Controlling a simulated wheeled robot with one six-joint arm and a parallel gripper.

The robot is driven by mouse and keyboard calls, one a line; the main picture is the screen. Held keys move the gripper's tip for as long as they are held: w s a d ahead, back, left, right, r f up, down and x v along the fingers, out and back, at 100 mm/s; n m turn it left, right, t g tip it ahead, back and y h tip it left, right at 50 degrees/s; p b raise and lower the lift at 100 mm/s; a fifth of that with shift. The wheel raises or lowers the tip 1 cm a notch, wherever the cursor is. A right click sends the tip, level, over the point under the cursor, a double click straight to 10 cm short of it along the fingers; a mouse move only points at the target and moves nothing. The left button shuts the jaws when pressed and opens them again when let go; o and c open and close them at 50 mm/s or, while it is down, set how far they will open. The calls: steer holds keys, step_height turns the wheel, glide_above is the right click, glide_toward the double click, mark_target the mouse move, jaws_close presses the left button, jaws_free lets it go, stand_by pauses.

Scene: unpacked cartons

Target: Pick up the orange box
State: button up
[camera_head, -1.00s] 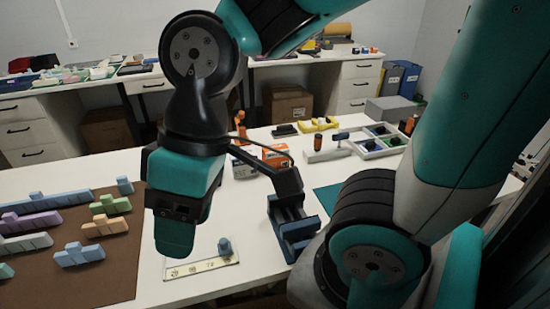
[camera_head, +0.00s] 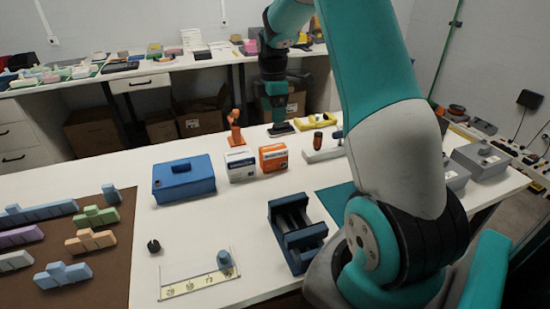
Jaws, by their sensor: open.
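The orange box (camera_head: 273,157) stands upright on the white table, with a white label band on its front. A white and dark blue box (camera_head: 240,165) stands close at its left. My gripper (camera_head: 277,114) is small in the picture, pointing down above the far part of the table, behind and above the orange box and apart from it. It is open and holds nothing that I can see. Its fingertips are too small and dark to make out clearly.
A small orange figure (camera_head: 236,132) stands behind the boxes. A black object (camera_head: 281,129) lies below my gripper. A blue toolbox (camera_head: 184,179) is at the left and a blue vise (camera_head: 295,232) in front. Bare table lies between the orange box and the vise.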

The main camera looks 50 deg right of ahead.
mark_target(273, 148)
step_height(273, 148, down, 10)
steer(key=shift+s+d+f+p, duration=0.1)
steer(key=shift+d+f+p, duration=0.05)
steer(key=shift+p, duration=0.3)
steer(key=shift+w+f+p, duration=0.2)
steer(key=shift+f+p, duration=0.4)
steer(key=shift+f, duration=2.3)
steer(key=c, duration=1.1)
steer(key=shift+o, duration=0.2)
step_height(273, 148, up, 20)
steer(key=b, duration=0.1)
